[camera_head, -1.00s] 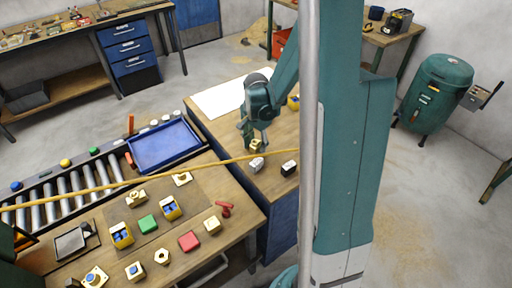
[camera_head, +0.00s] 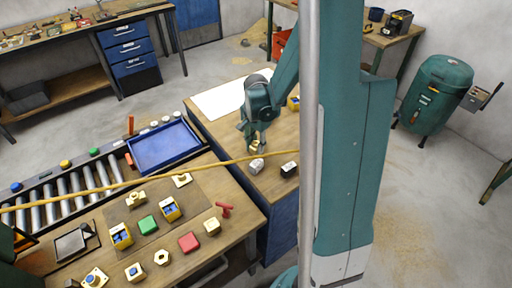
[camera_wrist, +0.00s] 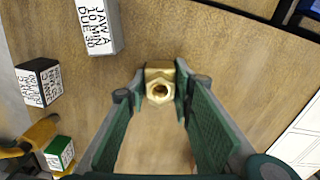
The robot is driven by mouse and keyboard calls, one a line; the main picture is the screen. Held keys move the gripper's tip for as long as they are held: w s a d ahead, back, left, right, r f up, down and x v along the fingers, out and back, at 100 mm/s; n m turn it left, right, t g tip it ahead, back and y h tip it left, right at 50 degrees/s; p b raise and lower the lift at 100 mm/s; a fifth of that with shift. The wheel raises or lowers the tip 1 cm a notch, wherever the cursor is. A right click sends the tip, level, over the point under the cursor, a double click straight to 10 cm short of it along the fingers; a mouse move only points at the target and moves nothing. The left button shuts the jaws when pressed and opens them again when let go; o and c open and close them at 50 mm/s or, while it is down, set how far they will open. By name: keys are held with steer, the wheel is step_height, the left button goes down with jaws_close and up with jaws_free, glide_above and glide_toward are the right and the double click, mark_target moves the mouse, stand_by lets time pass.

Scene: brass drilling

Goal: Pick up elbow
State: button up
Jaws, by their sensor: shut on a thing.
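The elbow is a brass fitting with a hex end and a round hole (camera_wrist: 159,88). It sits between my gripper's fingertips (camera_wrist: 160,97) in the wrist view, with a finger against each side. My gripper is shut on it. In the head view the elbow (camera_head: 255,147) shows as a small brass patch under my gripper (camera_head: 253,143), at the wooden bench top (camera_head: 215,126). The fingers partly cover it there. I cannot tell whether it still touches the bench.
A white labelled block (camera_wrist: 98,25) and a black and white labelled block (camera_wrist: 40,82) stand close by. A yellow hose (camera_head: 215,163) runs across the benches. A blue tray (camera_head: 163,147) lies to the left. White paper (camera_head: 222,98) lies behind my gripper.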

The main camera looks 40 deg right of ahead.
mark_target(256, 142)
steer(key=shift+r, duration=0.2)
steer(key=shift+r+p, duration=0.65)
steer(key=shift+r, duration=4.15)
